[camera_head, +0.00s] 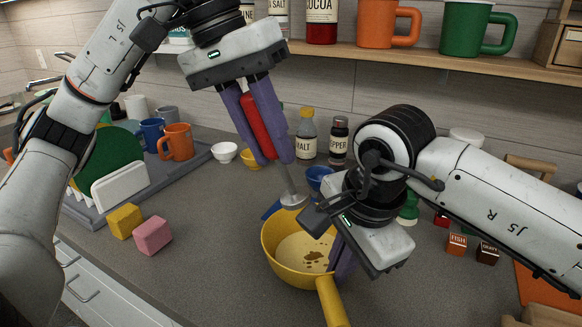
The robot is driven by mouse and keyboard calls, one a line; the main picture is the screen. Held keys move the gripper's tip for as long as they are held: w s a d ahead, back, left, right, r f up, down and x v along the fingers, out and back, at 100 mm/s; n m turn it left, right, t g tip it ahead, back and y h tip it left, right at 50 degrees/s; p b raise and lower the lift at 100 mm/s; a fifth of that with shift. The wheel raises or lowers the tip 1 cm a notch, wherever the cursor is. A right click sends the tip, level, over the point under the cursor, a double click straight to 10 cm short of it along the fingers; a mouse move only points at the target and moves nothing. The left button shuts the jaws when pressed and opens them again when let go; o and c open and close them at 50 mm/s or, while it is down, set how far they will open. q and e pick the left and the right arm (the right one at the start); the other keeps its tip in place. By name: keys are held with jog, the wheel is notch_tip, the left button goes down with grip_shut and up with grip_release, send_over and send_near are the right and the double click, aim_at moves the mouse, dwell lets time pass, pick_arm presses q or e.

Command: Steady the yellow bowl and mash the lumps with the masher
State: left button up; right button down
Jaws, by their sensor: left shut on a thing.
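The yellow bowl (270,250) stands on the grey counter, its handle pointing to the front. Pale contents with dark brown lumps (315,257) lie inside it. My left gripper (276,160) is shut on the red handle of the masher (257,127), which tilts with its grey metal head (293,199) low, at or just above the bowl's far rim. My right gripper (343,262) is over the bowl's right side, its purple fingers at the right rim. Its own body hides much of the fingers, so I cannot tell whether they grip the rim.
A dish rack (180,172) with mugs and plates stands at the left. Yellow (125,221) and pink blocks (152,236) lie before it. Salt (306,140) and pepper jars (338,142) and a blue cup (319,179) stand behind the bowl. Small labelled blocks (457,244) lie at the right.

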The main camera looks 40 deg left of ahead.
pick_arm(q)
jog(key=shift+s+a, duration=0.15)
jog(key=shift+a, duration=0.05)
jog(key=shift+f, duration=0.2)
notch_tip(320, 180, down, 4)
jog(key=shift+f, duration=0.1)
jog(key=shift+d+r, duration=0.1)
jog(key=shift+r, duration=0.1)
dwell(0.3)
jog(key=shift+r, duration=0.1)
